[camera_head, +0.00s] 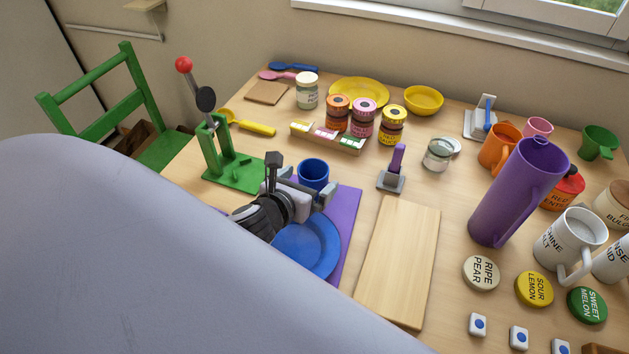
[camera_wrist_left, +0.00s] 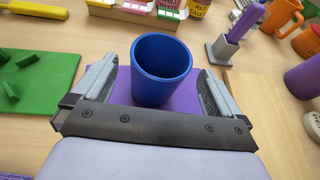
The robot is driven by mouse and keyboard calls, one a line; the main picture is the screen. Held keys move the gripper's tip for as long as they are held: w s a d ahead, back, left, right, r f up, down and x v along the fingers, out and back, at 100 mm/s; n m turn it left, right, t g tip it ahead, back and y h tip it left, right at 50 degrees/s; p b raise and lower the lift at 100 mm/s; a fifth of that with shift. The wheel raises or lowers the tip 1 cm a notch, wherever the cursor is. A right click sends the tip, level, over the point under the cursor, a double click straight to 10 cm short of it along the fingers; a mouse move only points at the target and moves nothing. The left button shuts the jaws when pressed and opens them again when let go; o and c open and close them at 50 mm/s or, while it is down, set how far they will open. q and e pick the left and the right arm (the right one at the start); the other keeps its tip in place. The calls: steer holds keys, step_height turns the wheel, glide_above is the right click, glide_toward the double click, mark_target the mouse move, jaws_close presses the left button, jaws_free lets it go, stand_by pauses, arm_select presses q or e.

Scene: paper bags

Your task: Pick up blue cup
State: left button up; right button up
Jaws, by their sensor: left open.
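The blue cup (camera_head: 313,174) stands upright at the back of a purple mat (camera_head: 347,210), just behind a blue plate (camera_head: 317,246). In the left wrist view the blue cup (camera_wrist_left: 161,68) is between the two fingers of my left gripper (camera_wrist_left: 158,90), with a gap on each side. The left gripper (camera_head: 303,188) is open and reaches in from the left, low over the mat. In the head view it hides part of the plate and the cup's lower part. My right gripper is not in view.
A green stand (camera_head: 228,165) with a red-knobbed lever is left of the cup. A purple-handled holder (camera_head: 394,172) and a wooden board (camera_head: 400,262) are to the right. Jars (camera_head: 362,116) stand behind. A tall purple pitcher (camera_head: 515,195) and mugs crowd the right side.

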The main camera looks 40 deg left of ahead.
mark_target(320, 168)
arm_select(q)
steer(key=shift+r+x, duration=0.2)
steer(key=shift+x, duration=1)
steer(key=shift+r+x, duration=0.15)
steer(key=shift+x, duration=1)
steer(key=shift+w+a, duration=0.1)
steer(key=shift+w, duration=0.05)
steer(key=shift+c, duration=0.3)
steer(key=c, duration=1)
steer(key=shift+r, duration=0.15)
step_height(320, 168, up, 20)
steer(key=p, duration=0.4)
